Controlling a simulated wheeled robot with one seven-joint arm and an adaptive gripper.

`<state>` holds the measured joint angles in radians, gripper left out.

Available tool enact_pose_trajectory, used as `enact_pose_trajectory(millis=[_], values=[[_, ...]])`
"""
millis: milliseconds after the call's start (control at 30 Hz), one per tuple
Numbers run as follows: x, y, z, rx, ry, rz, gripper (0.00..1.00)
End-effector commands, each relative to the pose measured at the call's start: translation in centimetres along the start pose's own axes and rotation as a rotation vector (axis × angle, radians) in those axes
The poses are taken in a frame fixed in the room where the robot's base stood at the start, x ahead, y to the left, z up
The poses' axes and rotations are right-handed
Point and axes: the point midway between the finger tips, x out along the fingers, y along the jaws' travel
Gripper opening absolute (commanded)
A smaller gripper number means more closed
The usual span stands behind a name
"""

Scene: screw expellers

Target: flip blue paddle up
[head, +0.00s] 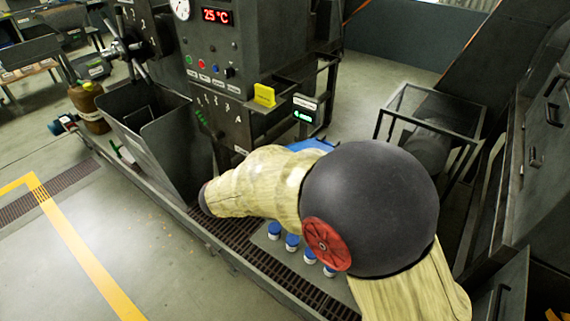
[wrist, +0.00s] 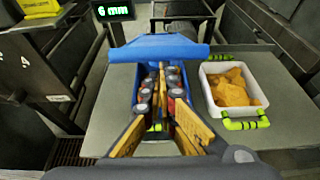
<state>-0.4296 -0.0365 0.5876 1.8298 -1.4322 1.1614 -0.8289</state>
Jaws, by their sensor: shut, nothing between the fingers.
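A wide blue piece, which looks like the blue paddle (wrist: 150,47), lies across the upper middle of the wrist view, with a raised edge at its far side. Blue surfaces also run down both sides of my fingers. A small patch of blue (head: 312,145) shows behind my arm in the head view. My gripper (wrist: 160,72) is shut and empty, with its fingertips low over or in front of the blue piece. I cannot tell whether they touch it. In the head view my arm hides the gripper and most of the blue piece.
A white tray (wrist: 208,72) with orange pieces and green handles stands right of the fingers. A green-lit display (wrist: 115,10) and yellow block (wrist: 38,6) are at upper left. Blue-lidded jars (head: 292,242) stand below my arm. A wire-framed guard (head: 443,102) stands to the right.

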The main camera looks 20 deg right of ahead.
Motion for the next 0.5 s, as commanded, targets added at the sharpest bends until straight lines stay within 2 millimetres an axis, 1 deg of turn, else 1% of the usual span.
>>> enact_pose_trajectory(millis=[33, 500], values=[[-0.4, 0.0, 1.6, 0.003, 0.02, -0.001, 0.0], [-0.1, -0.1, 7.1, 0.003, 0.224, -0.002, 0.0]])
